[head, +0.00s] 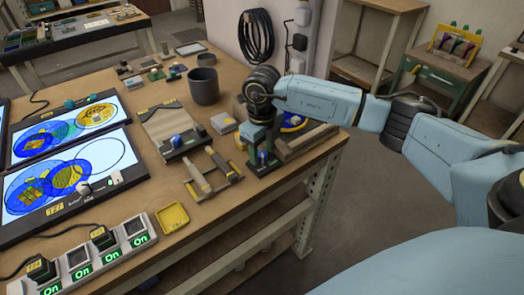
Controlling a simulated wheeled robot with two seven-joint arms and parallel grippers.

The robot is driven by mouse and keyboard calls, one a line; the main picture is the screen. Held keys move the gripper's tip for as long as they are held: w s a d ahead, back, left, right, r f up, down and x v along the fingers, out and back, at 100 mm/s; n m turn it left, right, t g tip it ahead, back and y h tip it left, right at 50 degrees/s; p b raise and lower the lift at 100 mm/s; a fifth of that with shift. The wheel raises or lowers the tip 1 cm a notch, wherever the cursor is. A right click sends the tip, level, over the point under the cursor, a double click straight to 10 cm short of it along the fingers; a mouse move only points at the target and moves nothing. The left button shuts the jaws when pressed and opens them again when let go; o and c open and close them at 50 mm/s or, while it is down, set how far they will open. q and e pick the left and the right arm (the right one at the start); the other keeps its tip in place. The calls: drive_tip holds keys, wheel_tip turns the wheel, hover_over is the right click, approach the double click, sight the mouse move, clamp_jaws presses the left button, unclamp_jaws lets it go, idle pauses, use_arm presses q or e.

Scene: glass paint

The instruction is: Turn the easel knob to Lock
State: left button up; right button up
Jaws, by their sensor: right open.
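My right arm comes in from the right, and my right gripper (264,160) points down at the front right edge of the workbench. Its fingers are dark and small in the head view, and they are open. A small dark blue piece shows at the fingertips; I cannot tell whether it touches them. A wooden frame piece (308,142) lies just right of the gripper, and a wooden stand with pale bars (212,174) lies to its left. A tilted board with a blue knob (177,141) stands further left. I cannot tell which of these is the easel, and no Lock mark is readable. My left gripper is out of view.
Two lit panels (66,178) with painted circles lie at the left. A power strip (90,260) with green On lights and a yellow tray (172,217) are in front. A dark cup (204,86) stands behind. The floor (345,215) right of the bench is clear.

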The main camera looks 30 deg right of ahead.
drive_tip(key=shift+f, duration=0.35)
drive_tip(key=c, duration=1)
